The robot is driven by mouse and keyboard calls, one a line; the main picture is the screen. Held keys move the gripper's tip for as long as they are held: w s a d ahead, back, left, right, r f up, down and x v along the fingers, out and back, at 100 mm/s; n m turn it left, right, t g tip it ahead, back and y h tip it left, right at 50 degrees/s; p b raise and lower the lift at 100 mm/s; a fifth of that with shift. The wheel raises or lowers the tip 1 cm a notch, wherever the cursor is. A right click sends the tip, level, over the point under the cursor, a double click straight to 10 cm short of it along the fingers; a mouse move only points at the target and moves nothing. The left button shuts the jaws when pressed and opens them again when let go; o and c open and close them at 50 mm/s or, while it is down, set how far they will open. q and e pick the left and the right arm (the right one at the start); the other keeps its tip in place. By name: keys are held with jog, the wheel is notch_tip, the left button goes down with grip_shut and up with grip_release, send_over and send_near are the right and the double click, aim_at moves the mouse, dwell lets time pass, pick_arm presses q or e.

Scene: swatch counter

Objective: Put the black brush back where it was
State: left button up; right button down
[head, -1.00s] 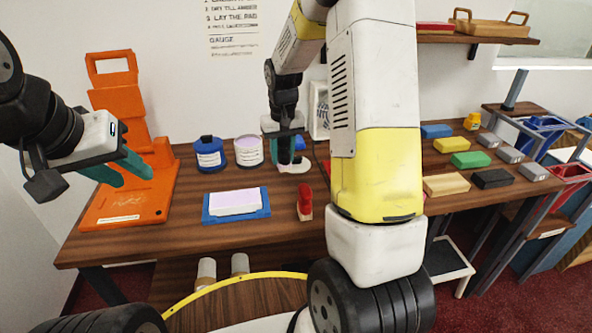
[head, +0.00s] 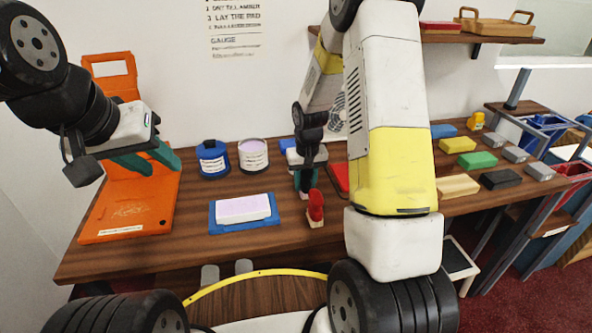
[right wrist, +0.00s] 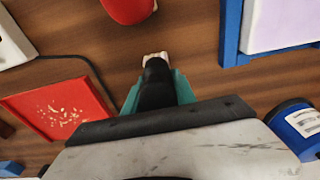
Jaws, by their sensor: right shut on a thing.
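The black brush (right wrist: 155,88) is between the teal fingers of my right gripper (right wrist: 157,92), which is shut on it. Its pale bristle tip points away from the wrist, over the wooden counter. Whether the brush touches the wood is unclear. My left gripper (head: 146,161) is open and empty above the orange stand (head: 130,208) at the left.
A blue tray (head: 213,218) with a pale pad lies left of the stamp. Blue (head: 212,159) and lilac-topped (head: 253,156) tubs stand behind it. A red tray (right wrist: 88,97) with pale crumbs is beside the right gripper. Several coloured blocks lie at the right.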

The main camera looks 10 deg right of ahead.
jog(key=shift+f, duration=0.25)
jog(key=c, duration=1)
grip_release()
jog(key=r, duration=0.4)
jog(key=s+r, duration=0.1)
jog(key=r, duration=0.7)
jog(key=shift+s, duration=0.2)
jog(key=s+r+t+y, duration=0.1)
jog(key=s+r+t, duration=0.1)
jog(key=s+r, duration=0.85)
jog(key=s+r+t, duration=0.1)
jog(key=s+r, duration=0.1)
jog(key=s, duration=0.2)
jog(key=s+a+r+t, duration=0.1)
jog(key=s+r, duration=0.1)
jog(key=s, duration=0.2)
jog(key=s+a+r+y, duration=0.1)
jog(key=s+r, duration=0.1)
jog(key=s, duration=0.2)
jog(key=shift+s+a+r+t, duration=0.1)
jog(key=shift+s+r+t, duration=0.2)
jog(key=shift+s+t, duration=0.1)
